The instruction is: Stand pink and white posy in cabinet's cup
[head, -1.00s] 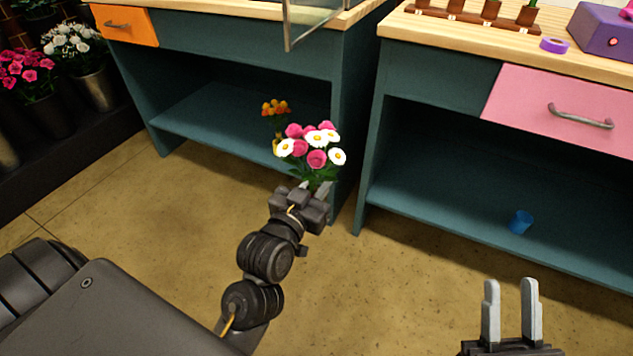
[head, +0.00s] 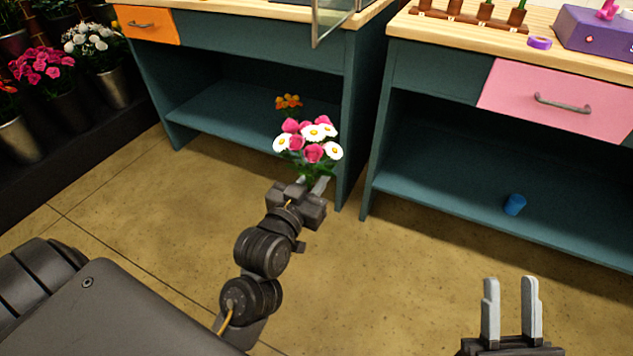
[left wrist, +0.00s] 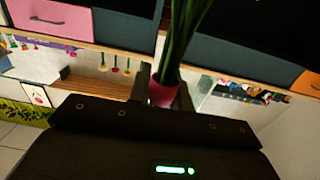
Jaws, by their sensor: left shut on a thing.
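The pink and white posy (head: 308,143) is upright in my left gripper (head: 309,186), out in front of the cabinets. In the left wrist view its green stems (left wrist: 184,45) rise from a pinkish-red wrap or base (left wrist: 163,92) between the fingers of my left gripper (left wrist: 163,88). The gripper is shut on it. A small blue cup (head: 514,204) stands on the lower shelf of the right-hand teal cabinet (head: 430,72), well to the right of the posy. My right gripper (head: 511,310) is empty, its fingers apart, below the cup in the picture.
The left-hand teal cabinet (head: 250,45) has an orange drawer (head: 147,25); orange flowers (head: 289,101) show in its bay, partly behind the posy. The right cabinet has a pink drawer (head: 556,103) above its open bay. Flower buckets (head: 112,88) stand at left. The floor is clear.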

